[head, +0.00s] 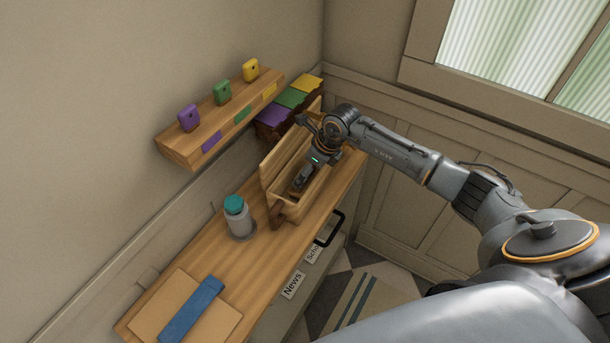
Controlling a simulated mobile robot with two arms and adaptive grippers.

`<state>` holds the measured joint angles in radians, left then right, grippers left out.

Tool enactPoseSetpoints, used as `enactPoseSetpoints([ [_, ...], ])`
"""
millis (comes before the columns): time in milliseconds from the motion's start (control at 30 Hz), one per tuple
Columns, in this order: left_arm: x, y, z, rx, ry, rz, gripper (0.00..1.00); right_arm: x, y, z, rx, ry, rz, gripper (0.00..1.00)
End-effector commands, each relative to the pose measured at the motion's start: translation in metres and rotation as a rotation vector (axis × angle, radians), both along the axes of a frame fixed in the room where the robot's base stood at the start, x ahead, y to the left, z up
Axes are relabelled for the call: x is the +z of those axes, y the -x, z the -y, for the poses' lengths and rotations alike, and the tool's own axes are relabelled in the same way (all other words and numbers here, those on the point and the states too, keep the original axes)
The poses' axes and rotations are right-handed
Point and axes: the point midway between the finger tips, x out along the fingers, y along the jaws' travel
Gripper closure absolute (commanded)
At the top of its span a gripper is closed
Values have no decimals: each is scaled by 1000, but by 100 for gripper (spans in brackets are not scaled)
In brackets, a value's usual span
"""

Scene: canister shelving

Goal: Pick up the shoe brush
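My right arm comes in from the right, and its gripper (300,184) points down into an open wooden box (290,210) on the wooden cabinet top. The fingertips are low between the box walls, and their gap is too small and shaded to read. I cannot make out a shoe brush clearly; the inside of the box is largely hidden by the walls and my gripper. My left gripper is not in view.
A grey jar with a teal lid (236,216) stands left of the box. A blue strip (192,308) lies on tan card (222,322) at the near end. A wall shelf (190,148) holds purple, green and yellow canisters. Cabinet-top wood between jar and card is clear.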

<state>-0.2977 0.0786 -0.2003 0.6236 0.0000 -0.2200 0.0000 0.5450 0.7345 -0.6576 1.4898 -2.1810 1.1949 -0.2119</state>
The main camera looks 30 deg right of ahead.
Motion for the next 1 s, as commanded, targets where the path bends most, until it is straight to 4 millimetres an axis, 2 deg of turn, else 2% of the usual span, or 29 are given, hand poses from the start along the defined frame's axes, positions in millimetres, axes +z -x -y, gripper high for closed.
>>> enactPoseSetpoints([
  [133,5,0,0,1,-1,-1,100,-11,-4,-3,0,0,0,0],
  [367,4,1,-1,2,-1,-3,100,-13,-4,-3,1,1,1,0],
  [567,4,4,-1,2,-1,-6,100,-13,-4,-3,1,0,0,39],
  [600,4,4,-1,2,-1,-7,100,-13,-4,-3,1,0,0,41],
  [867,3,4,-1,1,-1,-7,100,-12,-4,-3,1,1,2,41],
  [1000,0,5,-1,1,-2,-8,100,-5,-5,-3,1,0,3,41],
])
